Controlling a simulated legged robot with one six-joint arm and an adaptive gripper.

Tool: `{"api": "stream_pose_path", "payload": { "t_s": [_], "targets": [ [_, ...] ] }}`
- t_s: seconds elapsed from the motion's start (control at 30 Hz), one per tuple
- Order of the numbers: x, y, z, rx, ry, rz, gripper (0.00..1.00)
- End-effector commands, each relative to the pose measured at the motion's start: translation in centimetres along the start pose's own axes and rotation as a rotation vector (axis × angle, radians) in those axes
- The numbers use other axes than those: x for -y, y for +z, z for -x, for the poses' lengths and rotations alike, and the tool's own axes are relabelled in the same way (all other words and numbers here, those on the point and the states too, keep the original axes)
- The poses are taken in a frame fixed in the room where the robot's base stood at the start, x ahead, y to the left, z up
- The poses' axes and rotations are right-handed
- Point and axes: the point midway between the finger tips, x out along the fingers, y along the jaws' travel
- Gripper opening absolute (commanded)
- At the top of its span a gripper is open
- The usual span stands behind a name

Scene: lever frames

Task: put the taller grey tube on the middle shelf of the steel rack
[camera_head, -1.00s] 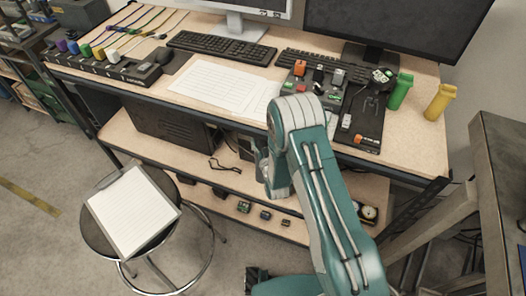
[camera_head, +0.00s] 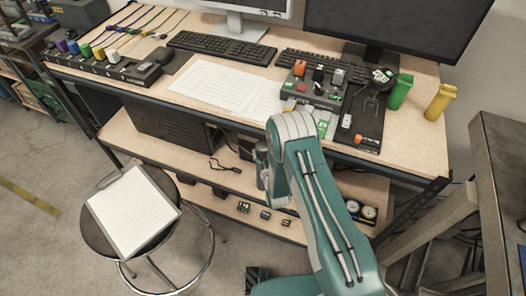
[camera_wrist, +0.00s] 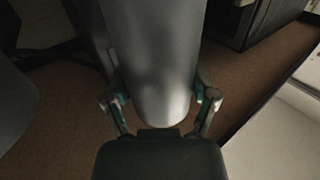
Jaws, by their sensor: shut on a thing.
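In the wrist view a smooth grey tube (camera_wrist: 155,60) stands out lengthwise between the two fingers of my gripper (camera_wrist: 160,98), which is shut on it. In the head view a grey cylindrical piece (camera_head: 261,160) shows just left of my wrist, over the lower wooden shelf of the bench. My arm hides most of the gripper there. I cannot tell from these frames whether this is the taller of the tubes. A rack with shelves (camera_head: 14,72) shows only partly at the far left edge; its middle shelf is not clear.
A stool (camera_head: 97,235) with a pad stands at left.

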Motion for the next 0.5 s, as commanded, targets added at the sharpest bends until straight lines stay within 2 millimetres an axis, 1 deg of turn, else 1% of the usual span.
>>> {"api": "stream_pose_path", "payload": {
  "t_s": [0.03, 0.07, 0.1, 0.13, 0.5],
  "targets": [
    [0.01, -0.04, -0.09, -0.005, 0.000, 0.000, 0.14],
    [0.00, 0.18, 0.01, 0.001, 0.000, 0.000, 0.80],
    [0.00, 0.15, 0.01, 0.001, 0.000, 0.000, 0.98],
    [0.00, 0.15, 0.01, 0.001, 0.000, 0.000, 1.00],
    [0.01, 0.15, -0.03, 0.001, 0.000, 0.000, 1.00]
  ]
}}
